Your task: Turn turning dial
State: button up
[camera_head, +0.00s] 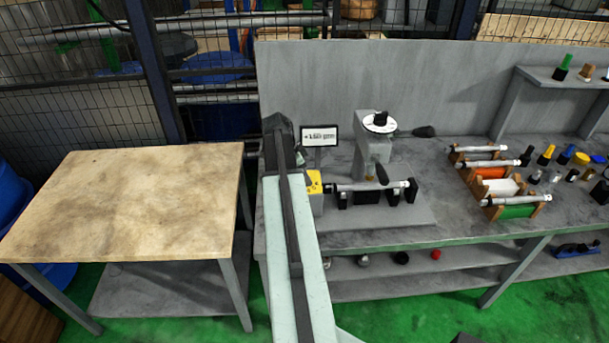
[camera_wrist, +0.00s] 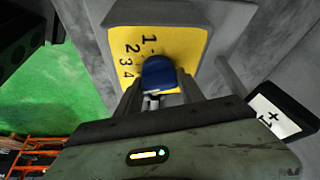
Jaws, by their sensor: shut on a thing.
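The turning dial (camera_wrist: 158,72) is a dark blue knob in the wrist view. It sits on a yellow plate (camera_wrist: 190,42) printed with the numbers 1 to 4. My gripper (camera_wrist: 157,88) is shut on the knob from below in the picture, with a finger on either side. In the head view the yellow plate (camera_head: 314,182) shows at the left end of the grinder (camera_head: 372,190), just right of my arm. The knob and my gripper are hidden there behind my arm.
A small display (camera_head: 320,135) stands behind the yellow plate. Cylindrical parts lie on a colored rack (camera_head: 500,185) at right on the grey workbench (camera_head: 445,228). A wooden-topped table (camera_head: 130,200) stands at left with a bare top.

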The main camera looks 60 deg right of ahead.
jog(key=n+t, duration=0.1)
jog(key=n, duration=0.2)
jog(key=shift+h, duration=0.4)
jog(key=shift+n+t, duration=0.5)
jog(key=shift+n, duration=0.8)
jog(key=o, duration=1.3)
